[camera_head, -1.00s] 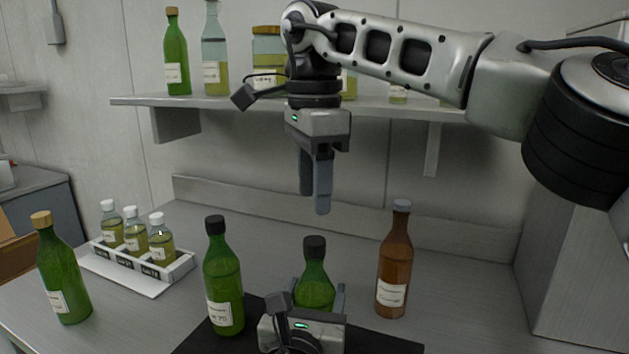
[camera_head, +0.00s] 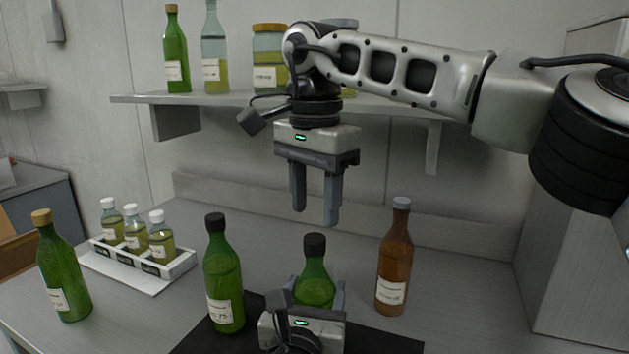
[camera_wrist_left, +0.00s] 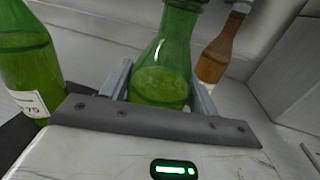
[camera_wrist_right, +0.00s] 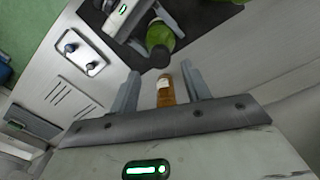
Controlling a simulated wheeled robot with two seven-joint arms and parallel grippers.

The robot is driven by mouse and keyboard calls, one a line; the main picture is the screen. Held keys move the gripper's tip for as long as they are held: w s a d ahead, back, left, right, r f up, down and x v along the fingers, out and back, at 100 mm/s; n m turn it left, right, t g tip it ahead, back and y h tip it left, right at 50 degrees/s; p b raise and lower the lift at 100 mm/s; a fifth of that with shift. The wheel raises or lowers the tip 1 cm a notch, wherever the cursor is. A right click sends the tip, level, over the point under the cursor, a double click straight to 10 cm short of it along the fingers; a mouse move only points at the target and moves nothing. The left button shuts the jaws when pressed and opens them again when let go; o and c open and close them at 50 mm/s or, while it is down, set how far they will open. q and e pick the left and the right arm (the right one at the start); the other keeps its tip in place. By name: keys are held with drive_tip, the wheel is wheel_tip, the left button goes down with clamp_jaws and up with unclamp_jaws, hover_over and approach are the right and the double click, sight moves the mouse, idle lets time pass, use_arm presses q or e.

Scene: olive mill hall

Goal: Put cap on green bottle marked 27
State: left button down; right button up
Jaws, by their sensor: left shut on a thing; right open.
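A green bottle (camera_head: 315,291) with a black cap on its top (camera_head: 314,245) stands upright on the black mat (camera_head: 385,343). My left gripper (camera_head: 318,287) is shut on this bottle, one finger on each side; the left wrist view also shows the bottle (camera_wrist_left: 163,72) between the fingers. Its label is hidden, so I cannot read its number. My right gripper (camera_head: 315,215) is open and empty, pointing down above the held bottle. In the right wrist view, the black cap (camera_wrist_right: 160,55) shows beyond the open fingers. No loose cap is visible.
Another black-capped green bottle (camera_head: 223,275), its label apparently reading 75, stands left of the held one. A brown bottle (camera_head: 395,262) stands right. A cork-topped green bottle (camera_head: 61,270) and a white rack (camera_head: 180,264) of small bottles are left. A shelf (camera_head: 215,99) is behind.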

sight(315, 238)
drive_tip(key=shift+f, duration=2.65)
drive_tip(key=c, duration=1)
drive_tip(key=m, duration=0.6)
drive_tip(key=shift+m, duration=0.4)
drive_tip(key=m, duration=1.4)
drive_tip(key=shift+m, duration=0.3)
drive_tip(key=m, duration=0.7)
drive_tip(key=o, duration=1.1)
drive_tip(key=shift+o, duration=0.2)
